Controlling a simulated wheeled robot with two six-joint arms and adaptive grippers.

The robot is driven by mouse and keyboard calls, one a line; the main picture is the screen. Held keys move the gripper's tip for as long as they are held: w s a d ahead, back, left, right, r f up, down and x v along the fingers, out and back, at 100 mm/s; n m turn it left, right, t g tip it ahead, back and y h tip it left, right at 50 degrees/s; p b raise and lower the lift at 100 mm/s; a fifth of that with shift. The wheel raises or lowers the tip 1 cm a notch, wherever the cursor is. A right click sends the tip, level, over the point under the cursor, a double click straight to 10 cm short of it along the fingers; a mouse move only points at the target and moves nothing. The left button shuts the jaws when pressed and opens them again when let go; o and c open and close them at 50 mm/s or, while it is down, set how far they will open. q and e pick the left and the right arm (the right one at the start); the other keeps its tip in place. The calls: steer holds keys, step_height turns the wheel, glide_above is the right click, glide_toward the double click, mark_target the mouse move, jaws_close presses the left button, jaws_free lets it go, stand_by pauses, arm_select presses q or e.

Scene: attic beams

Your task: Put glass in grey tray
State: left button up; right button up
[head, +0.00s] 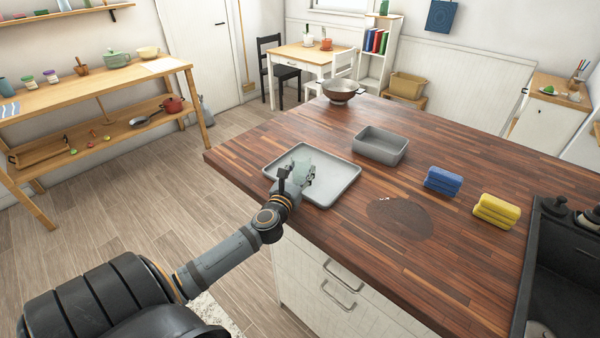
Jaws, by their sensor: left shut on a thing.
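A pale, see-through glass (302,170) is held by my left gripper (296,178), over the left part of the flat grey tray (334,190). My left gripper is shut on the glass. The fingers hide part of the glass, and I cannot tell whether its base touches the tray. The tray lies near the left edge of the wooden counter. My right gripper is not in view.
A deeper grey box (381,157) stands behind and right of the tray. A colander (342,92) is at the far corner. A dark sink (562,270) is at far right.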

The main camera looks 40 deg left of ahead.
arm_select(q)
steer(key=o, duration=1.4)
steer(key=shift+f, duration=0.1)
steer(key=shift+r, duration=0.25)
steer(key=v, duration=1.2)
steer(key=shift+f, duration=0.1)
